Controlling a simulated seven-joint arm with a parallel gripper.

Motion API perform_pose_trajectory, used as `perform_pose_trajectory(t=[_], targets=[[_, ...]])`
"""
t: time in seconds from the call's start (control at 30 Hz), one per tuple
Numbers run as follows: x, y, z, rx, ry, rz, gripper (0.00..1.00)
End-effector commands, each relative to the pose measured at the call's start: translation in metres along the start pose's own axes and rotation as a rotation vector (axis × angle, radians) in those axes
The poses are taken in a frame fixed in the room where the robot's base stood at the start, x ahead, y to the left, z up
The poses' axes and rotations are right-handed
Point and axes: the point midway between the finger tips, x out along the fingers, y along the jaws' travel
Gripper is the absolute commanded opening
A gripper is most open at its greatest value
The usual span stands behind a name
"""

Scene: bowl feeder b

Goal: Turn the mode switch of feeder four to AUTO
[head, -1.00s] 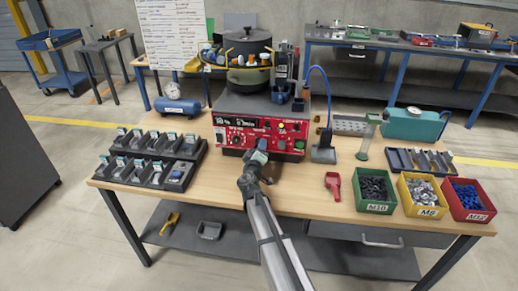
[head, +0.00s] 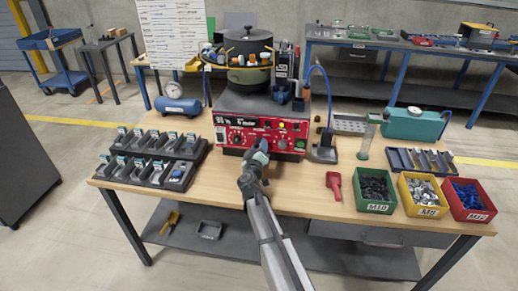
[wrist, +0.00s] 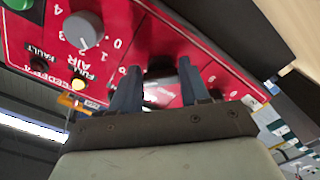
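Feeder four is a red control box (head: 232,134) under a dark bowl on the table. In the wrist view its red panel (wrist: 205,75) shows turned round, with "FEEDER 4", "AIR", "FULL" and "FAULT" lettering. My gripper (head: 262,146) is at the front of this panel. In the wrist view the two dark fingers of my gripper (wrist: 158,66) stand apart on either side of a dark, partly hidden part, which looks like the mode switch (wrist: 159,73). The mode lettering and the pointer's direction are hidden.
A grey air knob (wrist: 83,30) and a lit yellowish lamp (wrist: 77,84) are close to the fingers.

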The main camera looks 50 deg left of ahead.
Motion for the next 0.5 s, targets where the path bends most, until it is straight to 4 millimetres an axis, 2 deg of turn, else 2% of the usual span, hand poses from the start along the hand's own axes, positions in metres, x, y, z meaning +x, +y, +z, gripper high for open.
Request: perform_pose_trajectory(t=[0.03,0.23,0.5], targets=[[0.0000,0.0000,-0.0002,0.000,0.000,0.000,0.51],[0.0000,0.0000,-0.0001,-0.002,0.000,0.000,0.70],[-0.0007,0.0000,0.0001,-0.002,0.000,0.000,0.70]])
